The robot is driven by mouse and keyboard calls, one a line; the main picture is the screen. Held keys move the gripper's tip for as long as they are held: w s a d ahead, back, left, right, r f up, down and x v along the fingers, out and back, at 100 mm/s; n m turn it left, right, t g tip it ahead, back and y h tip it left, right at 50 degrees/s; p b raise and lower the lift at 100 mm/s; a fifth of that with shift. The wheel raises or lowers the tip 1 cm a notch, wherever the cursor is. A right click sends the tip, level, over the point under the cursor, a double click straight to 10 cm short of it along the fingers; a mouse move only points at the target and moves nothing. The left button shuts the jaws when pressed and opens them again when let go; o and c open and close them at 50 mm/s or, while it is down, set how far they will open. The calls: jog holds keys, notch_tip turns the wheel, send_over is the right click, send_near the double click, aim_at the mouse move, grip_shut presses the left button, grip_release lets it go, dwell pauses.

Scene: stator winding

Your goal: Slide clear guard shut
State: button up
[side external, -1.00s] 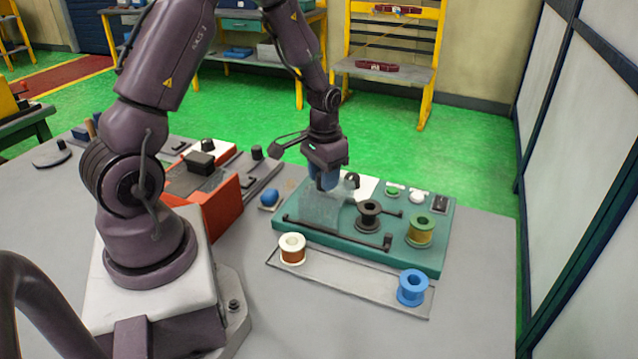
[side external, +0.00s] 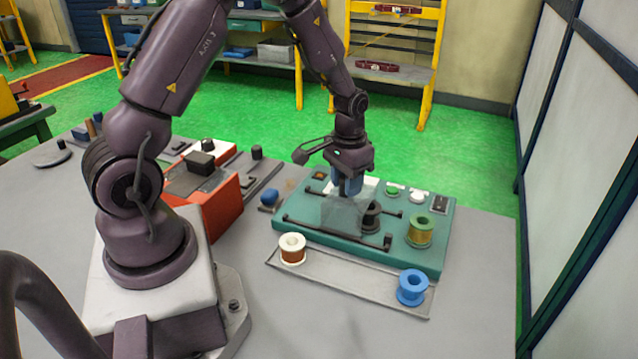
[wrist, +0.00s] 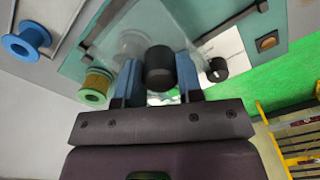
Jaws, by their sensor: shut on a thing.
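The clear guard (side external: 341,215) is a see-through panel on the green winding base (side external: 295,231), between two dark rails (side external: 335,237). In the side view it stands just left of the dark stator spindle (side external: 371,222) and partly overlaps it. My gripper (side external: 349,187) has blue fingers and is shut on the guard's dark knob at its top. In the wrist view a black round knob (wrist: 160,68) sits between the blue fingers of my gripper (wrist: 160,84), with the clear guard (wrist: 135,35) behind it. The exact contact of finger and knob is small in the side view.
A white-and-copper spool (side external: 292,249) and a blue spool (side external: 411,287) stand on a tray (side external: 345,284) in front. Green and white buttons (side external: 392,190) lie behind. A red-orange box (side external: 215,205) stands left.

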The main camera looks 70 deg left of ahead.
aim_at(365, 198)
jog(key=shift+w+d, duration=1.35)
jog(key=shift+w, duration=0.05)
jog(key=o, duration=0.7)
jog(key=shift+r, duration=0.15)
jog(key=shift+r, duration=2.85)
